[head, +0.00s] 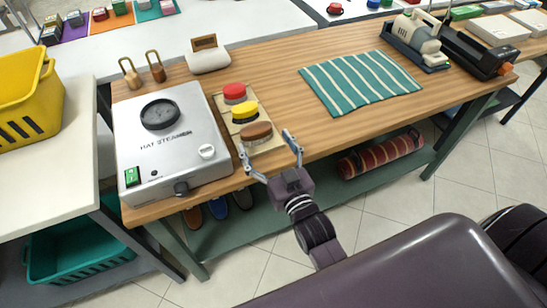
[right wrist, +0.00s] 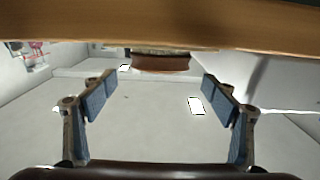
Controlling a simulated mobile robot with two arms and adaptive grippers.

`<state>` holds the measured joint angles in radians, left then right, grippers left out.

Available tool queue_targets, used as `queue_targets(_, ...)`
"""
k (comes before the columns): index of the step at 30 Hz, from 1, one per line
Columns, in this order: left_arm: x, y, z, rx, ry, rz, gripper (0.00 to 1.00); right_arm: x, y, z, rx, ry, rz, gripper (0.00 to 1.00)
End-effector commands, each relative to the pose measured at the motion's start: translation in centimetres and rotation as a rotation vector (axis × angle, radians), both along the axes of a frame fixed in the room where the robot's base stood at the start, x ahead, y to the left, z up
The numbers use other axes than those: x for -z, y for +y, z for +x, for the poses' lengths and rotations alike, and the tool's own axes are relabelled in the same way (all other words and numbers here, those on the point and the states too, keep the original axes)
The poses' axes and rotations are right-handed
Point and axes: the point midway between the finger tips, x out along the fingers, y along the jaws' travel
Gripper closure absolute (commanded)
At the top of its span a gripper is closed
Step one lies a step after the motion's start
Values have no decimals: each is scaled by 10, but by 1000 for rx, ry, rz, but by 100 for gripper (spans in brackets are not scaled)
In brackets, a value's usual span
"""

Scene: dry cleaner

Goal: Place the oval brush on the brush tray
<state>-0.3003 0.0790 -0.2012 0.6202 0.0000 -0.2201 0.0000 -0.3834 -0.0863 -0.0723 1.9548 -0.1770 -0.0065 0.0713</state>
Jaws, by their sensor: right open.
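A brown oval brush (head: 256,132) lies at the front end of a beige tray (head: 265,114) on the wooden table. A yellow brush (head: 244,111) and a red brush (head: 234,92) sit behind it in the same row. My right gripper (head: 265,142) is open at the table's front edge, its fingers on either side of the brown brush, with nothing held. In the right wrist view, the brown brush (right wrist: 161,62) shows ahead, between the open fingers (right wrist: 158,82) and apart from them. My left gripper is out of view.
A hat steamer (head: 170,140) stands left of the tray. A striped green cloth (head: 360,82) lies to the right, with bare wood between. Two wooden-handled tools (head: 143,72) and a small sign holder (head: 207,56) stand behind. A rolled red textile (head: 380,156) lies on the lower shelf.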

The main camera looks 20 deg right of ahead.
Motion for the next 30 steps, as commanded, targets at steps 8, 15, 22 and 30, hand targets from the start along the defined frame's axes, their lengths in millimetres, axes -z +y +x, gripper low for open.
queue_targets(8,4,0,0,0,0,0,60,1,-1,-43,-1,2,-1,20)
queue_targets(15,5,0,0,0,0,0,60,0,-2,-56,-1,0,-1,20)
queue_targets(22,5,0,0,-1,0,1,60,0,-2,-57,-1,-1,-1,20)
queue_targets(30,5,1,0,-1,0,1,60,0,-2,-56,0,-1,-1,20)
